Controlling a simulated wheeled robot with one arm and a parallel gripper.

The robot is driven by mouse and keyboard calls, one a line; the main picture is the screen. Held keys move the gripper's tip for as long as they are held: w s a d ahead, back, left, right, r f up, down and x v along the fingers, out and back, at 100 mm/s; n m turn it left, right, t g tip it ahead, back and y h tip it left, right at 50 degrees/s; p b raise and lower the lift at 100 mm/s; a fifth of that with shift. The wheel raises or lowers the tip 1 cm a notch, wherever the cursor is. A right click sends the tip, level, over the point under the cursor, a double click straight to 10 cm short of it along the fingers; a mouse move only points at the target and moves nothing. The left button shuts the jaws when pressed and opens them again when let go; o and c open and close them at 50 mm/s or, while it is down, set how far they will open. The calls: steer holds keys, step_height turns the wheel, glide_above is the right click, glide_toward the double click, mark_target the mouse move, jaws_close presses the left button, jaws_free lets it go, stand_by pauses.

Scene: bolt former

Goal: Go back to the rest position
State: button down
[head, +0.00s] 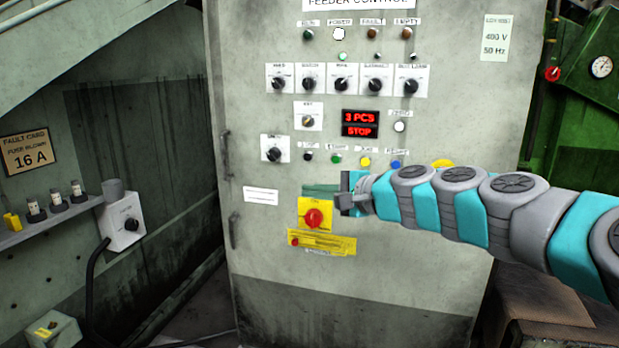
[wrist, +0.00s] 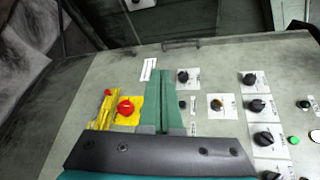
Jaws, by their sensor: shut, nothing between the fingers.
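My gripper (head: 343,193) is at the end of my grey and teal arm, which reaches in from the right in the head view. It is shut and empty, in front of the feeder control cabinet (head: 265,110). It appears just right of and above the red knob (head: 313,217) on its yellow plate. In the wrist view the two green fingers (wrist: 164,75) lie side by side, with the red knob (wrist: 126,107) to their left and black selector knobs to their right. Whether the fingertips touch the panel I cannot tell.
The cabinet display (head: 360,123) reads "3 PCS STOP". A row of coloured buttons, including a green one (head: 336,159), runs above my gripper. A switch box (head: 122,222) and a shelf with fuses stand at left. Green machinery with a gauge (head: 600,67) is at right.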

steer(key=s+a+f+n+g+h, duration=0.2)
steer(key=s+f+n+g, duration=0.15)
steer(key=s+f, duration=0.5)
steer(key=s+a+f+n+g+h, duration=0.25)
steer(key=s+f+n, duration=0.25)
steer(key=s, duration=0.6)
steer(key=s+d+f+n+g+h, duration=0.1)
steer(key=s+d+f+g+h, duration=0.1)
steer(key=s+d+f, duration=0.2)
steer(key=s+d+f+n+g+h, duration=0.1)
steer(key=s+d+f+g+h, duration=0.1)
steer(key=s+d+f, duration=0.2)
steer(key=s+d+f+n+g+h, duration=0.1)
steer(key=s+d+f, duration=0.3)
steer(key=s+d, duration=0.4)
steer(key=s+g+h, duration=0.1)
steer(key=s, duration=0.4)
steer(key=shift+s+d+f+h, duration=0.3)
steer(key=shift+s+d+h, duration=0.05)
steer(key=shift+d, duration=0.05)
steer(key=c, duration=1.5)
jaws_free()
